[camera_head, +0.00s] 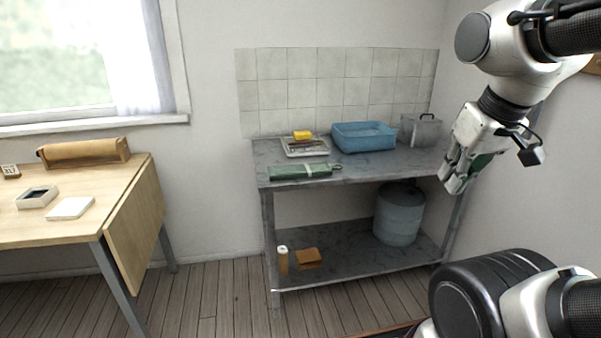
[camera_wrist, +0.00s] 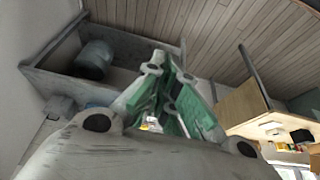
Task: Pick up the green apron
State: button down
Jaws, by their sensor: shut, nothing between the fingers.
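The green apron (camera_head: 300,171) appears as a flat, folded green bundle with a paler band across it. It lies along the front left edge of the grey bench top in the head view. I cannot make it out in the wrist view. My gripper (camera_head: 452,182) hangs in the air at the right, in front of the bench's right end and well apart from the apron. In the wrist view my gripper (camera_wrist: 160,72) has its fingers, with green inner parts, brought together at the tips. It is shut and holds nothing.
The grey bench (camera_head: 350,178) carries a tray (camera_head: 305,152) with a yellow item, a blue basin (camera_head: 364,137) and a grey metal container (camera_head: 421,130). A blue-grey drum (camera_head: 398,215) stands on its lower shelf. A wooden table (camera_head: 84,213) stands left, with open floor between.

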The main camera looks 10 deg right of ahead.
aim_at(280, 172)
jog(key=i, duration=1.4)
